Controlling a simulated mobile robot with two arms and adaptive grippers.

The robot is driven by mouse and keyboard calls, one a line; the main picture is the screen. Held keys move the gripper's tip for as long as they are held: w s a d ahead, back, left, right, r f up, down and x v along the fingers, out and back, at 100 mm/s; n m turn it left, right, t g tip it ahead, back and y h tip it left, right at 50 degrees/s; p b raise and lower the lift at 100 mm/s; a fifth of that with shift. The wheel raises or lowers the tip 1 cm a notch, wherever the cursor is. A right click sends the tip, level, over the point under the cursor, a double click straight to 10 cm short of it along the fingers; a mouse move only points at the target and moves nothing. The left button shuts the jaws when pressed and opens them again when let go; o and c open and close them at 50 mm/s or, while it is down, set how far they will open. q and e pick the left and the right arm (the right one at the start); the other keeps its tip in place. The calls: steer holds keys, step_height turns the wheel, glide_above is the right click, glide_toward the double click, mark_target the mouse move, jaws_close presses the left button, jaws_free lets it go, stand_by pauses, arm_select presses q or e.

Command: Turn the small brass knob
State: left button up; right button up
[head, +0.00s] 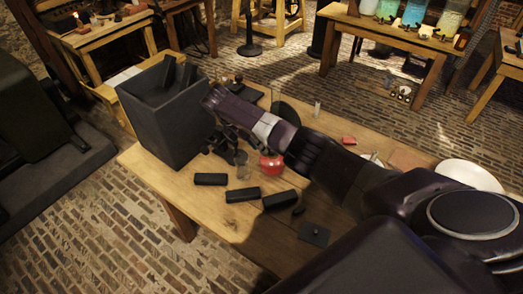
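I cannot make out the small brass knob in the head view. It may be hidden behind my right arm or too small to tell. My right gripper (226,152) is low over the wooden table (150,172), just right of a dark open box (163,123). Its dark fingers blend with the shadows, so I cannot tell whether they are open or hold anything. A round red object (271,164) and a small clear glass (242,171) stand close to the fingers. My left gripper is out of view.
Black blocks (243,195) lie along the table's front, with a flat dark square piece (314,234) to their right. Black pieces (180,74) stick up from the box. A white plate (468,174) is at right. Coloured jars (412,15) stand on a back table.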

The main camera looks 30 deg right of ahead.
steer(key=v, duration=0.8)
steer(key=shift+r, duration=0.15)
steer(key=shift+a, duration=0.1)
